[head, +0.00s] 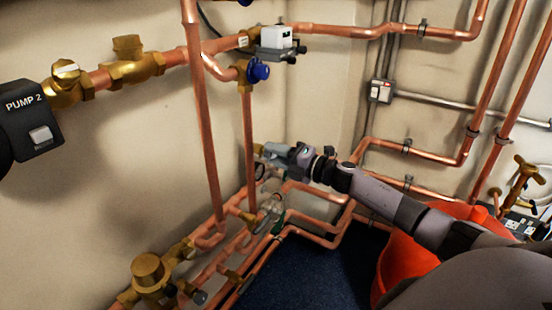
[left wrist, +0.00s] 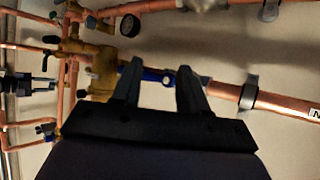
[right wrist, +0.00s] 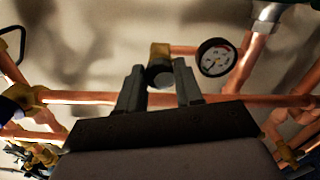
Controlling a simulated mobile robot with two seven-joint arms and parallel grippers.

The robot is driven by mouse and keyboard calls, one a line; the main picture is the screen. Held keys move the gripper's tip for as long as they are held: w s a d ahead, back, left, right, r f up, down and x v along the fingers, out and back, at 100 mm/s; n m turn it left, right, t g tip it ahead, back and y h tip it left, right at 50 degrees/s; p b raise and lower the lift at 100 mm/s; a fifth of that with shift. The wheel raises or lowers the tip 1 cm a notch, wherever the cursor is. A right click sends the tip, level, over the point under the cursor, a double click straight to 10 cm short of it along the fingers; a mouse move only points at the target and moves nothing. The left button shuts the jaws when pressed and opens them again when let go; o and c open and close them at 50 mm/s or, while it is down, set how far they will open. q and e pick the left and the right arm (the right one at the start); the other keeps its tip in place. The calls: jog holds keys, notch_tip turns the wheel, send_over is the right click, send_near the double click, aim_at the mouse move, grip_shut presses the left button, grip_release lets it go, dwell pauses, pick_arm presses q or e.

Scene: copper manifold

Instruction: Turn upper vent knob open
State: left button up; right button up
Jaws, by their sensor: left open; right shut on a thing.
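A small dark round knob (right wrist: 160,76) on a brass fitting (right wrist: 160,50) sits between the fingers of my right gripper (right wrist: 158,70) in the right wrist view. The fingers are shut on its sides. It looks like the vent knob, but its turn angle cannot be read. In the head view my right gripper (head: 272,153) reaches from the right to a brass piece (head: 258,149) near the wall corner and hides the knob. My left gripper (left wrist: 158,72) is open and empty in the left wrist view, with a blue valve handle (left wrist: 155,76) beyond its fingers. It is outside the head view.
A round gauge (right wrist: 215,57) is close to the right finger. A copper pipe (right wrist: 90,98) runs behind the gripper. In the head view, a blue knob (head: 258,70) and a white-topped box (head: 276,38) are higher up. An orange bucket (head: 400,262) stands below my right arm.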

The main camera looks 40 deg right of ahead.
aim_at(273, 155)
pick_arm(q)
jog(key=shift+w+d+r, duration=0.25)
jog(key=shift+d+r, duration=0.05)
jog(key=shift+r, duration=0.05)
pick_arm(e)
jog(key=shift+a+n, duration=0.1)
jog(key=shift+n, duration=0.6)
pick_arm(q)
jog(key=shift+b, duration=0.3)
pick_arm(e)
jog(key=o, duration=1)
pick_arm(q)
jog(key=shift+s+f, duration=0.15)
pick_arm(e)
jog(key=shift+o, duration=0.2)
jog(key=shift+s, duration=0.1)
jog(key=p+v, duration=0.1)
jog(key=v, duration=0.4)
pick_arm(q)
jog(key=shift+s+a+f, duration=0.2)
jog(key=shift+a+f, duration=0.1)
jog(key=shift+a, duration=0.15)
pick_arm(e)
jog(key=shift+v, duration=1.05)
